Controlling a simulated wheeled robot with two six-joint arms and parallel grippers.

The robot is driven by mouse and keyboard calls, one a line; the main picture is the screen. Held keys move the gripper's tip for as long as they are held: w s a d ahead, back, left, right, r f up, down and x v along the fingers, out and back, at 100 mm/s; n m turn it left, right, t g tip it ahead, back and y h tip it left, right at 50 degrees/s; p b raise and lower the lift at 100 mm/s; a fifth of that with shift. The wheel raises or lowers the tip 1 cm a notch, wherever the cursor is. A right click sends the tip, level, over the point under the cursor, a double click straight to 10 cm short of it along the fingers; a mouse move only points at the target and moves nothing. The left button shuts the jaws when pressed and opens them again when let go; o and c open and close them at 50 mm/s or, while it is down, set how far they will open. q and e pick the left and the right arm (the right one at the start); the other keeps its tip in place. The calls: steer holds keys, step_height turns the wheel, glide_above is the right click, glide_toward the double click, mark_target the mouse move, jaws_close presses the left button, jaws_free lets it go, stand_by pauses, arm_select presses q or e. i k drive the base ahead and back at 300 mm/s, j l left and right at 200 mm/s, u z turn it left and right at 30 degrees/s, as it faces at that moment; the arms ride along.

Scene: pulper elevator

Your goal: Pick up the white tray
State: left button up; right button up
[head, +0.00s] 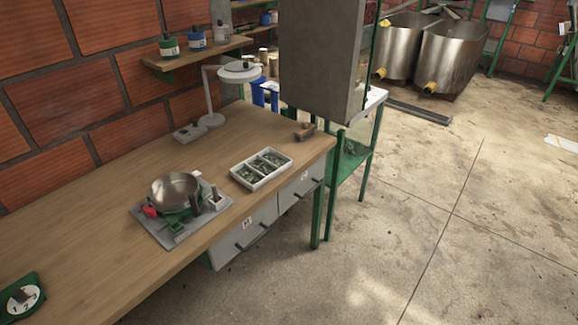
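The white tray (242,179) is a small rectangular box with several compartments holding dark green pieces. It sits on the wooden workbench (110,190), near the front edge and toward the bench's right end. Nothing covers it. Neither of my grippers shows in the head view.
A metal pan (175,188) on a grey plate (205,221) stands left of the tray. A white lamp (210,118) stands behind it, and a small brown object (305,131) lies near the right end. Floor (420,220) at the right is clear.

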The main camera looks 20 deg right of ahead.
mark_target(255, 172)
steer(key=z, duration=0.3)
steer(key=u, duration=0.25)
steer(key=i+l+u, duration=0.15)
steer(key=l+u, duration=0.15)
steer(key=i+l+u, duration=0.1)
steer(key=l+u, duration=0.2)
steer(key=i+l+u, duration=0.1)
steer(key=l+u, duration=0.2)
